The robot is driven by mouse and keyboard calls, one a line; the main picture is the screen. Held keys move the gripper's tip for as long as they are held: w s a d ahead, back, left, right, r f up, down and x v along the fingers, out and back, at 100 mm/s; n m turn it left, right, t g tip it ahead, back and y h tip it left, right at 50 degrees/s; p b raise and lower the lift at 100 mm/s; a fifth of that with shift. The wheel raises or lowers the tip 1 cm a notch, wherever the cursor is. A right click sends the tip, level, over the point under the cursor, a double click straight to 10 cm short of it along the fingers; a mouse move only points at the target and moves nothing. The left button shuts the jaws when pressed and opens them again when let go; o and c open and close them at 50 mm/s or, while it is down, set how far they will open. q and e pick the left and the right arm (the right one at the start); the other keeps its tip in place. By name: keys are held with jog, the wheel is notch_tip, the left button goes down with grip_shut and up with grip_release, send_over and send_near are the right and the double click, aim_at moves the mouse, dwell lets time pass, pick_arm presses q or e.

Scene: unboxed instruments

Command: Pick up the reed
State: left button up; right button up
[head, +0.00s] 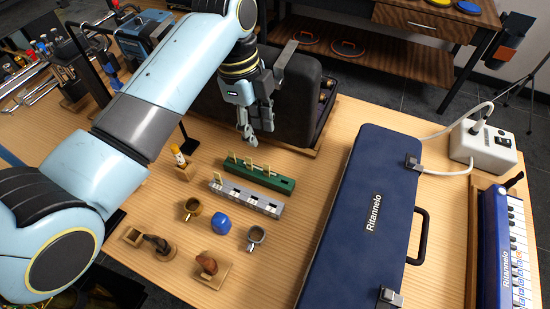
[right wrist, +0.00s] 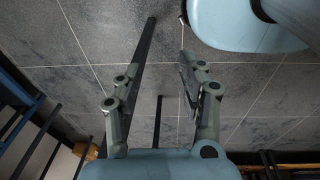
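Thin tan upright pieces, which look like reeds, stand in a green rack (head: 280,183) and a grey rack (head: 268,208) on the table. One tan reed (head: 235,158) rises from the left end of the green rack; I cannot tell which one the task means. My left gripper (head: 256,138) is just above and behind the green rack, pointing down, with its fingers apart and nothing visible between them. My right gripper (right wrist: 155,85) shows in the right wrist view, open and empty over the grey floor.
A dark blue case (head: 365,220) lies to the right. An open dark case (head: 300,100) stands behind.

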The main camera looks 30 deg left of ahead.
aim_at(266, 165)
pick_arm(q)
jog(key=f, duration=0.4)
jog(key=d+f, duration=0.1)
jog(key=f, duration=0.3)
jog(key=f+b, duration=0.1)
jog(key=f, duration=0.3)
jog(key=shift+d, duration=0.4)
jog(key=shift+r, duration=0.1)
grip_shut()
